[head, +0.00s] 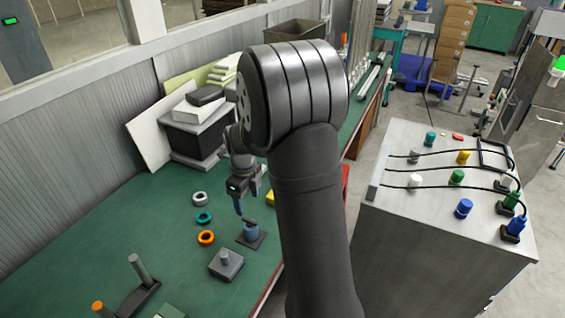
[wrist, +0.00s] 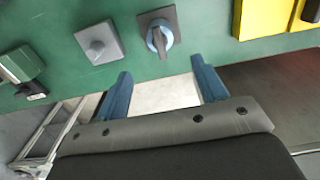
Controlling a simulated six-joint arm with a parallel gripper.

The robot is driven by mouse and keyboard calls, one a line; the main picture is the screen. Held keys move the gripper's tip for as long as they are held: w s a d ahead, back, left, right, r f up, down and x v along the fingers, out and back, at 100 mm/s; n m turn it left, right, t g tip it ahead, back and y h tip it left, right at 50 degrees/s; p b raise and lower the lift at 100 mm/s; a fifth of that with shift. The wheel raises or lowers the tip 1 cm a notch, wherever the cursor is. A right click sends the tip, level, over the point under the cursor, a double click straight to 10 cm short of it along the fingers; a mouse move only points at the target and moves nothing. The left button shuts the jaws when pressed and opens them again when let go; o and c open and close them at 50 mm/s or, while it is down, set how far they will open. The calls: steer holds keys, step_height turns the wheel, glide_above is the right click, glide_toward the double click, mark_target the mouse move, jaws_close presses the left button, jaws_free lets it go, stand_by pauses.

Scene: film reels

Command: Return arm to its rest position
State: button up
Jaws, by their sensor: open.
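My gripper (head: 246,200) hangs over the green table (head: 110,235) in the head view, partly behind my own arm. In the wrist view its two blue fingers stand wide apart with nothing between them, so my gripper (wrist: 162,86) is open and empty. A dark square base with a blue-grey round piece on it (head: 250,234) is just below the gripper in the head view. The same piece shows ahead of the fingers in the wrist view (wrist: 161,36), apart from them.
Grey (head: 200,198), teal (head: 204,217) and orange (head: 206,238) rings lie in a row on the table. A grey block with a peg (head: 226,264) and an upright rod (head: 138,267) stand nearer. A grey cabinet (head: 420,240) with coloured knobs and cables stands right.

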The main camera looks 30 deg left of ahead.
mark_target(250, 220)
step_height(250, 220, down, 12)
steer(key=shift+r, duration=1.85)
